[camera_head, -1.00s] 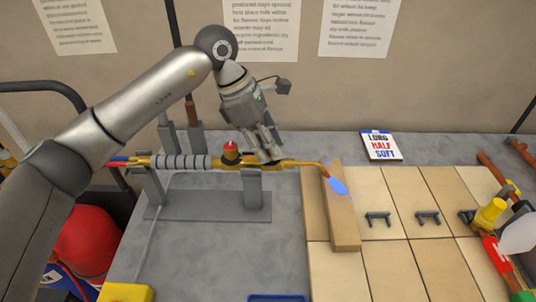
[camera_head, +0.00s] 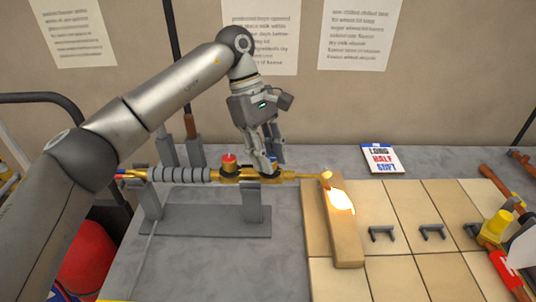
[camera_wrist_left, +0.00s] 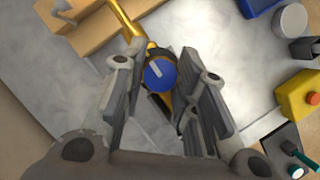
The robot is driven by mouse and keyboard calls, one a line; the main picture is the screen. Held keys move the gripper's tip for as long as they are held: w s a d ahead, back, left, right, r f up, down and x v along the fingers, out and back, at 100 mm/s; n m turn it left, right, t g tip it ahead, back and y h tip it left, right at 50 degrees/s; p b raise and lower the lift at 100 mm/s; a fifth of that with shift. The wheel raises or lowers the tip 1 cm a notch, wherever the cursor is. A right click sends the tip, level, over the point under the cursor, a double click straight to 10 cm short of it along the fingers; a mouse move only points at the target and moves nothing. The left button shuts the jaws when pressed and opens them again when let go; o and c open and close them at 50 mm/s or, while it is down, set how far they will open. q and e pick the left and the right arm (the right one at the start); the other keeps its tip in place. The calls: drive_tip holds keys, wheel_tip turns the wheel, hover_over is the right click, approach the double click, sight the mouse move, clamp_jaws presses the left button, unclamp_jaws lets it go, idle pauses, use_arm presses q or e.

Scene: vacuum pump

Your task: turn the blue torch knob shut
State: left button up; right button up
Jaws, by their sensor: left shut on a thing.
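The brass torch (camera_head: 312,175) lies level on a grey stand (camera_head: 205,221). Its red knob (camera_head: 229,161) stands on the left and its blue knob (camera_head: 274,160) further right. A bright yellow-white flame (camera_head: 341,202) burns at the torch tip over a tan block. My left gripper (camera_head: 269,167) reaches down from above and is shut on the blue knob, which is partly hidden by the fingers. In the left wrist view the blue knob (camera_wrist_left: 160,75), with a pale pointer line, sits between the fingers. My right gripper is not in view.
The tan block (camera_head: 346,247) lies on a tiled board (camera_head: 388,203) with small dark brackets. A LONG HALF SOFT card (camera_head: 382,158) lies behind. Copper pipes and a yellow-capped item (camera_head: 496,226) stand at the right. Grey table is free in front of the stand.

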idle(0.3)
use_arm(q)
drive_tip(key=o, duration=1)
drive_tip(key=shift+o, duration=0.2)
drive_tip(key=shift+r, duration=0.1)
drive_tip(key=v, duration=1.1)
drive_tip(key=shift+w+r, duration=0.15)
drive_tip(key=shift+r, duration=0.25)
drive_tip(key=shift+r, duration=0.1)
